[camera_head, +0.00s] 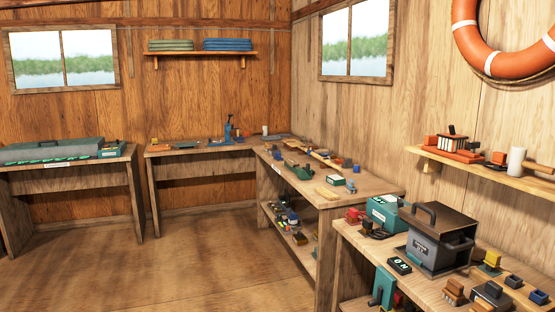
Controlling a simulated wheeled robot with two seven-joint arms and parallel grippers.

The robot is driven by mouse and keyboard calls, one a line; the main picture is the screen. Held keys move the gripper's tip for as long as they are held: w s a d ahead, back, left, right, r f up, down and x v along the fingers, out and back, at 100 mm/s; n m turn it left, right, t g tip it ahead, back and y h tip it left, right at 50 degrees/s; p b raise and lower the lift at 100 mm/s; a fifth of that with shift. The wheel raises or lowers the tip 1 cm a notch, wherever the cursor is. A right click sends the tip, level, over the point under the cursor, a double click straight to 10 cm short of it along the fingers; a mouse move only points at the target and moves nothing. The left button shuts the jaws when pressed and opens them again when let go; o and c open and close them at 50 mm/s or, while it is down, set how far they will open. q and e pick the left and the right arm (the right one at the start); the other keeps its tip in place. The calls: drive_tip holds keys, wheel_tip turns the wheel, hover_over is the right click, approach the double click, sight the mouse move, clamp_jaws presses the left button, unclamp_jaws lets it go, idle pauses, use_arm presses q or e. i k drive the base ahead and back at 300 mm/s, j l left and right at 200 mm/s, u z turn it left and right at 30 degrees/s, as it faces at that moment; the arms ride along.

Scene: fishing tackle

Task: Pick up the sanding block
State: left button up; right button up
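I cannot make out for certain which object is the sanding block. Many small block-like items lie on the benches, too small to identify surely. A brown block-like item (455,290) sits on the near right bench (350,234). A yellow-topped item (491,260) stands behind it, to its right. A small green box with a pale top (336,180) lies on the middle bench (382,193). Neither of my grippers is in view, so nothing shows in their hold.
A dark lidded box (436,246) with a handle and a teal box (383,213) crowd the near right bench. A back bench (172,152) and a left bench (60,164) line the walls. A shelf (530,181) juts from the right wall. The wooden floor is open.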

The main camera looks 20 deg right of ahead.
sight(278, 157)
drive_tip(key=i+z, duration=0.1)
drive_tip(key=i, duration=6.1)
